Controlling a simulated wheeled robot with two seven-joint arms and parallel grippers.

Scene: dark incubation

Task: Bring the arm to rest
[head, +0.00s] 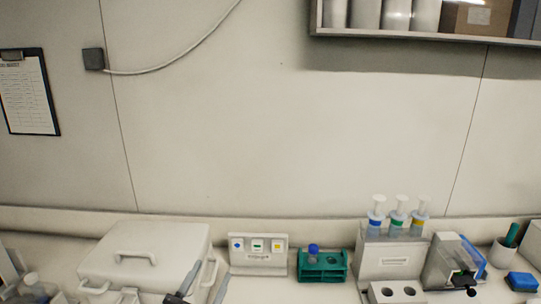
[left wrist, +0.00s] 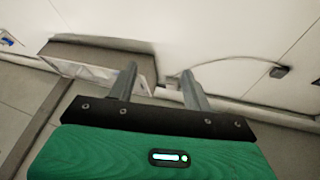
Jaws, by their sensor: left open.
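My left gripper (head: 204,282) shows only in part at the bottom edge of the head view, in front of the right side of the white lidded box (head: 150,250). In the left wrist view, its two grey fingers (left wrist: 160,72) stand apart with nothing held between them. The green gripper body and black mount fill the lower part of that view. My right gripper is not seen in either view.
A label stand (head: 258,262), a green rack (head: 322,276) with a blue-capped tube, and a bottle holder (head: 392,262) with several pump bottles line the bench. A grey device (head: 452,262) and a blue block (head: 522,282) stand at right. A shelf (head: 430,38) overhangs the bare wall.

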